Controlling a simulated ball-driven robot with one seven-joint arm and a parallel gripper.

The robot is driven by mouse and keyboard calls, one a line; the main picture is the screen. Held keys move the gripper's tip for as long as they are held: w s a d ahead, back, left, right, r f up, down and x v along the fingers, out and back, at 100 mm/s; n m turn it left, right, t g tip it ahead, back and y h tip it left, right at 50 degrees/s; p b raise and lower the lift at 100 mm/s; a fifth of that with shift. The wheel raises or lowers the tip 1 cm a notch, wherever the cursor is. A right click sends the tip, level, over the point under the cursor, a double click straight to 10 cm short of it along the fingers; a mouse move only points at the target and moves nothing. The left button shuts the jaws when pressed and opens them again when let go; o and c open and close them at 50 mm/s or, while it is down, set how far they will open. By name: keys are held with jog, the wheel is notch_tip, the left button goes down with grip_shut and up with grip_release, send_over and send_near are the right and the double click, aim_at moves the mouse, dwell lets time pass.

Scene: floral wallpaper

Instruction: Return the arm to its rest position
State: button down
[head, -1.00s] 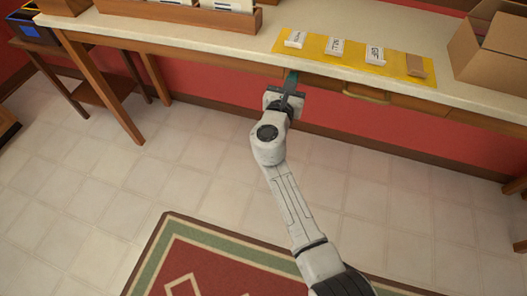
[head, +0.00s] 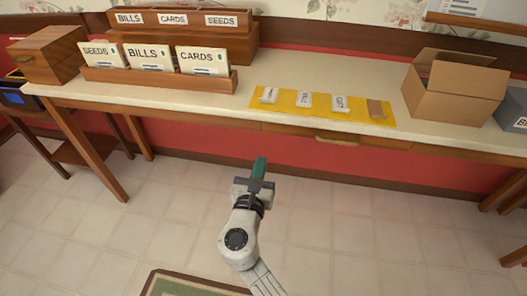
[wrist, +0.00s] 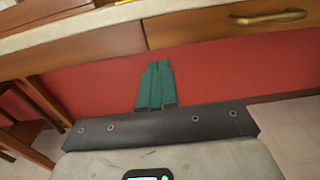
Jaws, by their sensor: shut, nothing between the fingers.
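My gripper (head: 259,170) is in front of the table, below the level of its top, with its green fingers together and nothing between them. In the wrist view the closed fingers (wrist: 157,85) point toward the red wall under the table's drawers. My arm reaches up from the bottom of the head view, with the floor behind it. The gripper appears clear of the table edge and touches nothing that I can see.
The long table (head: 225,103) holds a yellow mat (head: 322,109) with several small items, an open cardboard box (head: 450,95) and a wooden rack (head: 160,82) of labelled cards. A drawer handle (head: 336,138) faces me. The tiled floor (head: 390,235) is open around my arm.

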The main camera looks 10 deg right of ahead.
jog(key=shift+s+a, duration=0.15)
jog(key=shift+s, duration=0.35)
jog(key=s+d+f+m+g+h, duration=0.2)
jog(key=s+d+f+m+g, duration=0.15)
jog(key=d+m, duration=0.45)
jog(key=s+d+f+m+g+h, duration=0.1)
jog(key=s+d+f+m+g, duration=0.3)
jog(key=d, duration=0.6)
jog(key=s+d+f+m+g+y, duration=0.2)
jog(key=s+d+f+m+g, duration=0.15)
jog(key=s+m, duration=0.45)
jog(key=s+d+f+m+g+y, duration=0.1)
jog(key=s+d+f+m+g, duration=0.15)
jog(key=s+d+m, duration=0.5)
jog(key=s+a+m+g+y, duration=0.3)
jog(key=s+a+m+y, duration=0.25)
jog(key=s, duration=0.75)
notch_tip(320, 180, up, 15)
jog(key=p, duration=1.5)
jog(key=shift+s+a+r, duration=0.15)
jog(key=shift+a+r, duration=0.05)
jog(key=shift+a, duration=0.2)
